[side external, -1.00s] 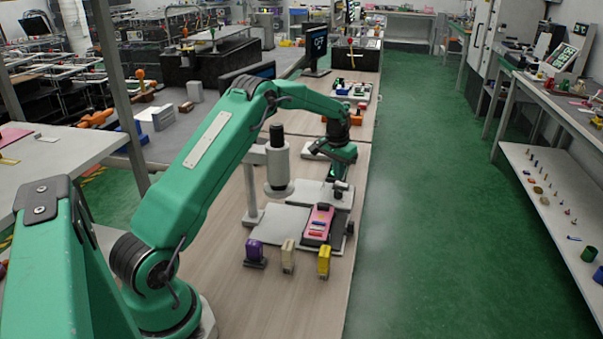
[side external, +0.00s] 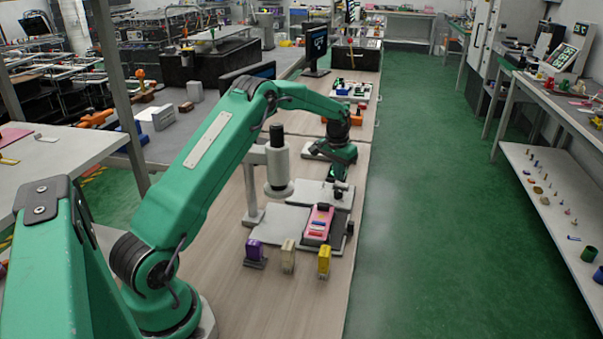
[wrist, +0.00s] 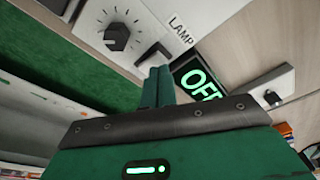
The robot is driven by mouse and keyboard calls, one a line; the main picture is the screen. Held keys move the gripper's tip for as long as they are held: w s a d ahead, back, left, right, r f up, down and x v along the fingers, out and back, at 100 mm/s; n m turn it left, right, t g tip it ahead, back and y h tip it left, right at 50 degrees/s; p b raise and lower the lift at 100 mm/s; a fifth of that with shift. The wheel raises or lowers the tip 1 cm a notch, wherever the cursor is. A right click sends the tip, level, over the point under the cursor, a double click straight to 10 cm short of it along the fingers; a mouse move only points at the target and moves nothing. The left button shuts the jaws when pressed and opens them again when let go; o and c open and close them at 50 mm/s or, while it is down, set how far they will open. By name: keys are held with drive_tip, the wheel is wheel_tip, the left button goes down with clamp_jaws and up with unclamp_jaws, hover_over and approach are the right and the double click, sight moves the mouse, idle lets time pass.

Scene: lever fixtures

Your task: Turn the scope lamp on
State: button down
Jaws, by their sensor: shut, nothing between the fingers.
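In the wrist view a white panel (wrist: 205,14) carries the word LAMP. A dark display (wrist: 199,84) beside it reads OFF in green letters. A black dial (wrist: 116,37) with tick marks sits at the left of the panel.
A grey plate with a dark knob (wrist: 271,97) lies right of the display. In the side view a pink device (side external: 319,221) lies near my gripper, with purple (side external: 254,251), beige (side external: 288,254) and yellow (side external: 324,258) blocks in front. Green floor (side external: 420,220) is at the right.

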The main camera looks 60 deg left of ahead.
sight(338, 183)
drive_tip(key=shift+f, duration=0.8)
idle(0.6)
drive_tip(key=shift+r, duration=3.55)
drive_tip(key=shift+r, duration=0.1)
